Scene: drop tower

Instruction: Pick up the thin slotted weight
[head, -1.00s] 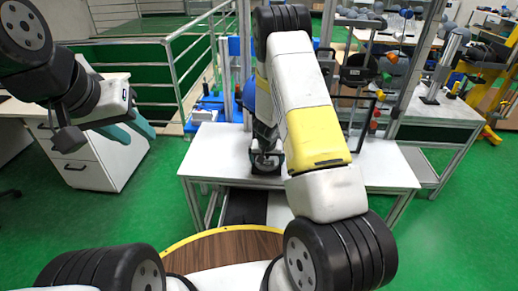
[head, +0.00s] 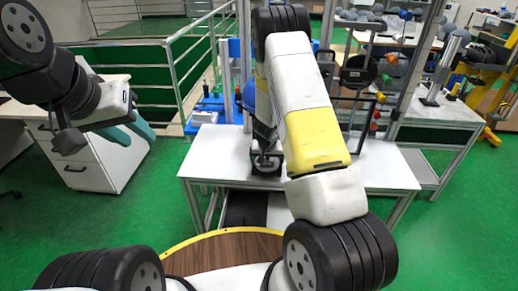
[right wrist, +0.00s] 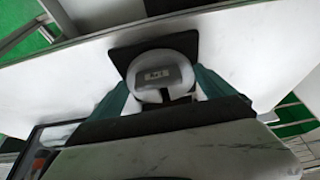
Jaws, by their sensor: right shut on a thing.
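In the right wrist view a round, pale metallic weight (right wrist: 153,60) with a dark label on top sits between the teal fingers of my right gripper (right wrist: 162,88). The fingers are shut on it from both sides. A black square pad (right wrist: 126,54) shows behind and around the weight. I cannot tell whether the weight touches the pad, nor how thick it is. In the head view my right arm hides most of this spot on the white table (head: 222,150). My left gripper (head: 130,130) is at the left, away from the table, its teal fingers apart and empty.
A blue-framed apparatus (head: 232,85) stands behind the table's left part. A dark upright frame (head: 357,110) stands on the right part. A white drawer cabinet (head: 95,165) is at the left. A round wooden top with a yellow rim (head: 215,235) is in front.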

